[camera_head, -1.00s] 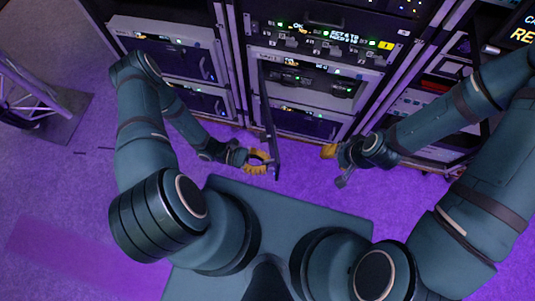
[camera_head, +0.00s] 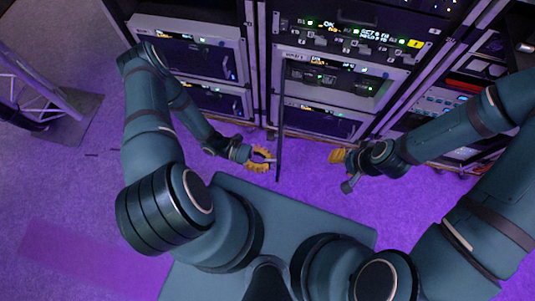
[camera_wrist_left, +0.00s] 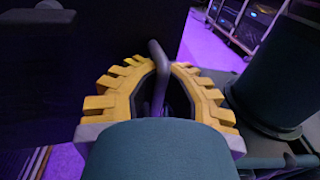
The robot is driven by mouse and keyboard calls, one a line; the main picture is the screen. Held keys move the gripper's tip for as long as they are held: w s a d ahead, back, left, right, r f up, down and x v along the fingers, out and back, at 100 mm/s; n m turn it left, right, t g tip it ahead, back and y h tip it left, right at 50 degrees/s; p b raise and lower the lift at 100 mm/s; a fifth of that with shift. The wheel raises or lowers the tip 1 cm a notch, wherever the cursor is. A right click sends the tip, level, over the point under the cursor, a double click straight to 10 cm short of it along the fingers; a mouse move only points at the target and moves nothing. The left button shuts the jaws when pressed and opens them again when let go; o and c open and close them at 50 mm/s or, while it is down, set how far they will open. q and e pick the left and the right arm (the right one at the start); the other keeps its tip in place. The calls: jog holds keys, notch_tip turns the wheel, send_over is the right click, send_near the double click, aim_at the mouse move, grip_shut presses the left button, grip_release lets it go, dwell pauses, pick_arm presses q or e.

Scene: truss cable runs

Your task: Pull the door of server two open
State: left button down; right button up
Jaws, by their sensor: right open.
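The door of server two (camera_head: 281,120) stands swung out from the middle rack, seen nearly edge-on as a thin dark panel hinged at its left side. Behind it the server two bay (camera_head: 345,82) is uncovered. My left gripper (camera_head: 272,160) is at the door's outer end, on its left side. In the left wrist view its yellow fingers (camera_wrist_left: 158,68) close around the grey door handle (camera_wrist_left: 157,52), with the dark door panel (camera_wrist_left: 120,25) beside it. My right gripper (camera_head: 335,156) is open and empty, to the right of the door, over the floor.
Below the open bay is another closed unit (camera_head: 322,121). A left rack (camera_head: 192,55) with closed doors stands beside it, and a right rack (camera_head: 450,100) is behind my right arm. A truss piece (camera_head: 35,95) stands at far left. Purple floor is clear before the racks.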

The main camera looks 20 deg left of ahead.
pick_arm(q)
jog(key=shift+w+a+r, duration=0.1)
jog(key=shift+w+r, duration=0.1)
jog(key=shift+r, duration=0.05)
jog(key=c, duration=1)
grip_release()
jog(key=shift+c, duration=0.2)
jog(key=shift+s+f, duration=0.1)
jog(key=shift+a, duration=0.1)
jog(key=a, duration=1.1)
jog(key=shift+a, duration=0.4)
